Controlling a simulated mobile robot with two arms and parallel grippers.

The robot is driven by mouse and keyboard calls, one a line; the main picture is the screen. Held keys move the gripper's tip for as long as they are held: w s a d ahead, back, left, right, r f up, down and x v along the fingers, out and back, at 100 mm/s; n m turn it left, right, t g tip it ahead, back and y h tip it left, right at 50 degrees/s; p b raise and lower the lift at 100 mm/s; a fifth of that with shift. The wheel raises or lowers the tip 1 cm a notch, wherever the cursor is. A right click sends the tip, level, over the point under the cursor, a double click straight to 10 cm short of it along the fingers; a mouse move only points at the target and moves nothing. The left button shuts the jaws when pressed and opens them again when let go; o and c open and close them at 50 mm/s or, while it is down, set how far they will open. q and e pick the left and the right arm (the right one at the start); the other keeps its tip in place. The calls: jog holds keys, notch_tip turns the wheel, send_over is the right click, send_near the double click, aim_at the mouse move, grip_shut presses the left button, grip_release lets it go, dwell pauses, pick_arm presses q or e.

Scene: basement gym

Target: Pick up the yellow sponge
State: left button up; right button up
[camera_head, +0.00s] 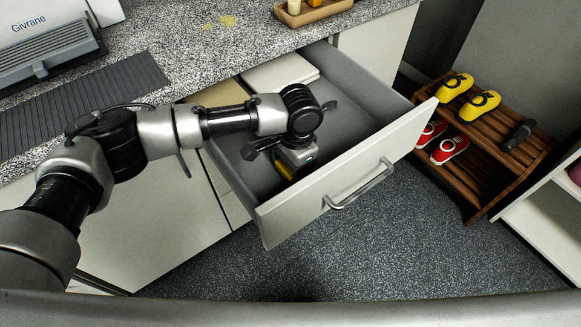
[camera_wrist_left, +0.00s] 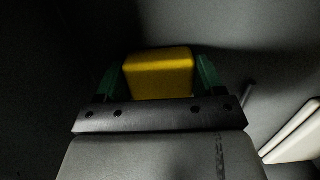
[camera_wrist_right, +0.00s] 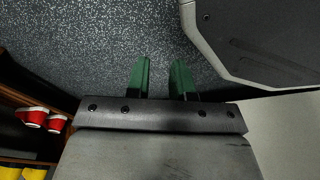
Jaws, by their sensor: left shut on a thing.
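The yellow sponge (camera_wrist_left: 158,76) sits between the two green fingers of my left gripper (camera_wrist_left: 158,82) in the left wrist view. The fingers press against both of its sides. In the head view my left gripper (camera_head: 287,172) points down inside the open drawer (camera_head: 338,187), and only a sliver of the sponge (camera_head: 283,171) shows beside it. I cannot tell whether the sponge touches the drawer floor. My right gripper (camera_wrist_right: 160,80) shows in the right wrist view, with its fingers apart and nothing between them, above the speckled floor.
White and tan items (camera_head: 281,75) lie at the back of the drawer. The drawer front with its handle (camera_head: 358,186) stands out over the floor. A wooden rack (camera_head: 487,135) with yellow and red shoes is at the right. A granite counter (camera_head: 190,45) runs behind.

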pick_arm(q)
jog(key=shift+c, duration=0.7)
jog(key=shift+r, duration=0.35)
notch_tip(320, 180, up, 9)
jog(key=shift+r+p, duration=0.15)
jog(key=shift+p, duration=0.65)
pick_arm(e)
jog(key=s+f, duration=0.1)
jog(key=s, duration=0.2)
jog(key=s+f, duration=0.1)
jog(key=shift+s+d+f, duration=0.2)
jog(key=shift+d+f, duration=0.15)
jog(key=shift+d, duration=0.05)
